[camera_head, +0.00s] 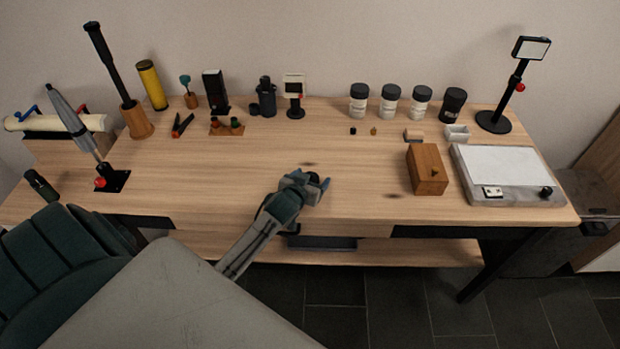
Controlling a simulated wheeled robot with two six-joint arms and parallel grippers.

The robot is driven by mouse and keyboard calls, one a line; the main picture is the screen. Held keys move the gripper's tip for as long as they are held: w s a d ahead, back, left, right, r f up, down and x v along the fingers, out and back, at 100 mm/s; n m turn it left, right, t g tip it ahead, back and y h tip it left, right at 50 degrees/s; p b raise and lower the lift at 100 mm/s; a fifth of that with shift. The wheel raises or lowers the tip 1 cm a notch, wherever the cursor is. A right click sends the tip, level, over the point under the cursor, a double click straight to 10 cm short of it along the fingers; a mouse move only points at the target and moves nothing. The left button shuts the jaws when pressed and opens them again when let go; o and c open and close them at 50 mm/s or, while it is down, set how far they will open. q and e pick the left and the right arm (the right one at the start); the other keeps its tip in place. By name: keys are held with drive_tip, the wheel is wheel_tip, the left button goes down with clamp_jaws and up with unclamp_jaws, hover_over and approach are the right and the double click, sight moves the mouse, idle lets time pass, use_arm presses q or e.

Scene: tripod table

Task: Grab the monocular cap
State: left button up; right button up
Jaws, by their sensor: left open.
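A dark monocular (266,92) stands upright near the back edge of the table, left of centre. A small dark round piece (254,109) at its lower left looks like the monocular cap; I cannot tell whether it touches the monocular. My left gripper (318,186) is over the front middle of the table, open, with nothing visible between its fingers. It is well in front of the monocular and to its right. My right gripper does not show.
A small screen on a stand (294,96) is just right of the monocular, and a black block (214,90) stands to its left. Several lidded jars (390,102) line the back. A wooden box (427,170) stands right of my gripper. The table's middle is clear.

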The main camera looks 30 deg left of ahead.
use_arm(q)
drive_tip(key=c, duration=1)
